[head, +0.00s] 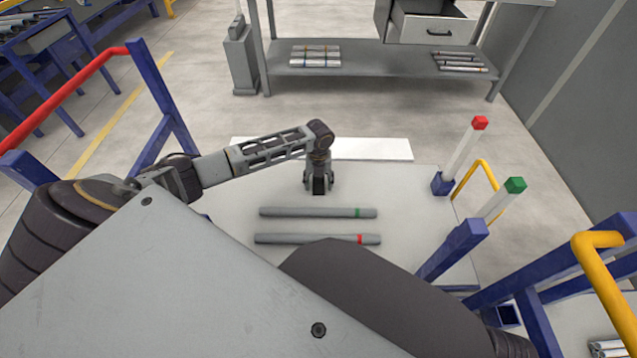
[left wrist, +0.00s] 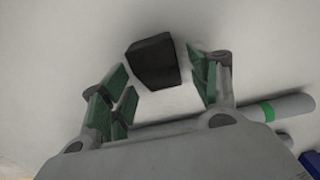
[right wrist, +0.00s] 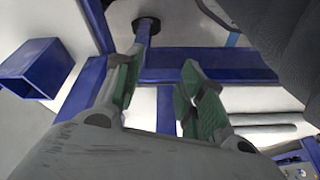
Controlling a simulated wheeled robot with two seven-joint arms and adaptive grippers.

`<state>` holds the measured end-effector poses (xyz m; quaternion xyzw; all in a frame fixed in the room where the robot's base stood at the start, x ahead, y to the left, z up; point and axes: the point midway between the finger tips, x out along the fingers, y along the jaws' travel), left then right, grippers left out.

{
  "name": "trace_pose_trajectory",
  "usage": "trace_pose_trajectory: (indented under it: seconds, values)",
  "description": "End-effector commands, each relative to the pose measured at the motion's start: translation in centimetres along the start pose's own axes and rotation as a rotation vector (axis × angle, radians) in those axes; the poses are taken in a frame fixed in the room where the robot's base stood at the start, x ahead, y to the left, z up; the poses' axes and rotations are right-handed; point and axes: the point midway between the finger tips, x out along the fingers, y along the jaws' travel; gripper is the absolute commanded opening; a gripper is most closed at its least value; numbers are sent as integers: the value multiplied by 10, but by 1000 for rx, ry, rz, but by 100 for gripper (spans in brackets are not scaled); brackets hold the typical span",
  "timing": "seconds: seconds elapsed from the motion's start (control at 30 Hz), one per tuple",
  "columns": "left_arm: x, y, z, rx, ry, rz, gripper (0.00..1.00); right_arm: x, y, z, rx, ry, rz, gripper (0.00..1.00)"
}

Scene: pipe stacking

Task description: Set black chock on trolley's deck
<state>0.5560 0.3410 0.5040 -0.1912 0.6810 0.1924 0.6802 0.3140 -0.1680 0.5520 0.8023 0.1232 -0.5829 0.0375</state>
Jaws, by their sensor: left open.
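The black chock (left wrist: 153,62) shows in the left wrist view as a small dark block on a pale surface. It lies between the fingertips of my left gripper (left wrist: 160,75), with a gap on each side. That gripper is open. In the head view the left gripper (head: 319,186) points down over the trolley's pale deck (head: 412,195), behind two grey pipes; a dark shape shows between its fingers. My right gripper (right wrist: 164,62) is open and empty in the right wrist view, above blue frame bars. It is hidden in the head view.
A green-banded pipe (head: 310,212) and a red-banded pipe (head: 310,238) lie on the deck. A red-capped post (head: 462,152) and a green-capped post (head: 500,203) stand at the right. A white strip (head: 372,149) lies at the far edge. A grey shelf (head: 390,62) stands behind.

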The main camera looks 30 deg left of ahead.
Motion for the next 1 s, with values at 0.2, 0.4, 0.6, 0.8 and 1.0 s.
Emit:
trace_pose_trajectory:
  seconds: [0.2, 0.4, 0.6, 0.8, 1.0]
  values:
    - [-29, 0, 1, 1, -3, -1, 61, 7, 3, 3, 1, -24, 7, 40]
    - [-59, 0, 1, 0, -2, -1, 61, 22, 6, 11, 3, -54, 14, 40]
    - [-88, 0, 1, 0, -3, 0, 61, 32, 10, 11, 5, -67, 21, 40]
    - [-107, 0, 1, 0, -1, -1, 61, 42, 12, 17, 7, -89, 25, 40]
    - [-114, 0, 0, -1, -1, 0, 61, 48, 13, 23, 8, -105, 27, 40]
